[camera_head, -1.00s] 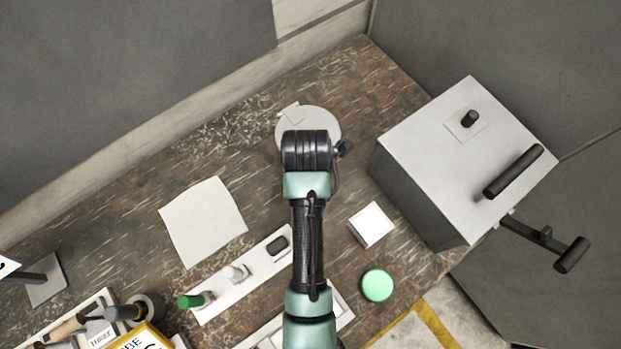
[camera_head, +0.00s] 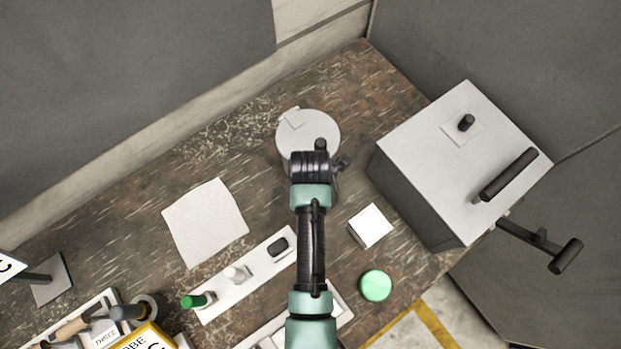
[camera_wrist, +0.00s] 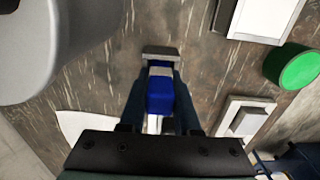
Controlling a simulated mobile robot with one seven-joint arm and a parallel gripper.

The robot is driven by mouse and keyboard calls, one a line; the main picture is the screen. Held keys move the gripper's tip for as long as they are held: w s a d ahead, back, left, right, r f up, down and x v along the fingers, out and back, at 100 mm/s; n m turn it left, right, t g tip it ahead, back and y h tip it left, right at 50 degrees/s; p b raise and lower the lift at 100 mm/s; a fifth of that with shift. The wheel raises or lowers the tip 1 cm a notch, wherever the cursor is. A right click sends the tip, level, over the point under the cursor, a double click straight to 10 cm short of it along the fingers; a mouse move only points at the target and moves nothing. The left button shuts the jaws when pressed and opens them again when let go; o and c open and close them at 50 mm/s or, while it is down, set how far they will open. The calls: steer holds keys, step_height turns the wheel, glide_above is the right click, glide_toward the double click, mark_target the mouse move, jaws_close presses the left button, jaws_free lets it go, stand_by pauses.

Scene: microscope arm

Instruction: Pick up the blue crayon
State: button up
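A bright blue piece, which I take for the blue crayon (camera_wrist: 160,97), shows between the fingers of my gripper (camera_wrist: 162,56) in the wrist view. The dark fingers draw in close on both sides of it and end at a grey bar at the tips. The fingers look shut on it. The crayon's ends are hard to make out. In the head view my arm covers the gripper, and no crayon shows there.
A round light-grey disc (camera_head: 308,125) lies beyond my wrist. A large grey box with black handles (camera_head: 455,165) stands to the right. A white sheet (camera_head: 205,222), a white block (camera_head: 370,226) and a green disc (camera_head: 375,285) lie on the bench.

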jaws_close()
steer(key=shift+r, duration=0.1)
